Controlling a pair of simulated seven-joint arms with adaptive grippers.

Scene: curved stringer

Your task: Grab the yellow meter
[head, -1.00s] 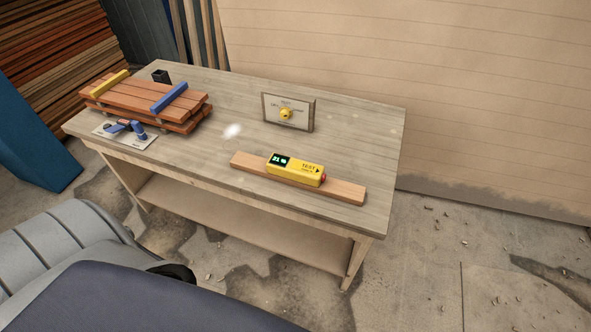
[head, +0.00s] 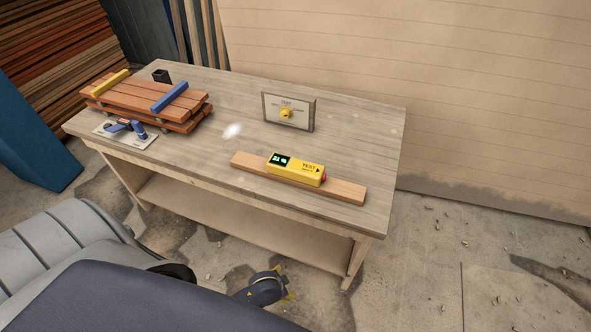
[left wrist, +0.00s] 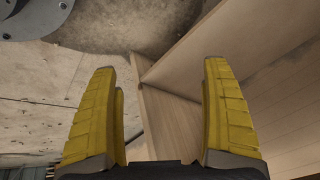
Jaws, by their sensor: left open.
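The yellow meter (head: 296,170) lies on a wooden board (head: 345,190) near the front right of the workbench. It has a green-lit display at its left end and the word TEST on its body. My left gripper (head: 288,284) is low in front of the bench, below the tabletop and well apart from the meter. In the left wrist view its yellow fingers (left wrist: 160,78) are spread wide with nothing between them. The meter is not visible in that view. My right gripper is not in view.
The workbench (head: 225,85) has a lower shelf (head: 230,225) and a front edge near my gripper. A stack of reddish planks (head: 140,95), a blue tool (head: 130,127) on a white card and a black cup (head: 161,76) are at left.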

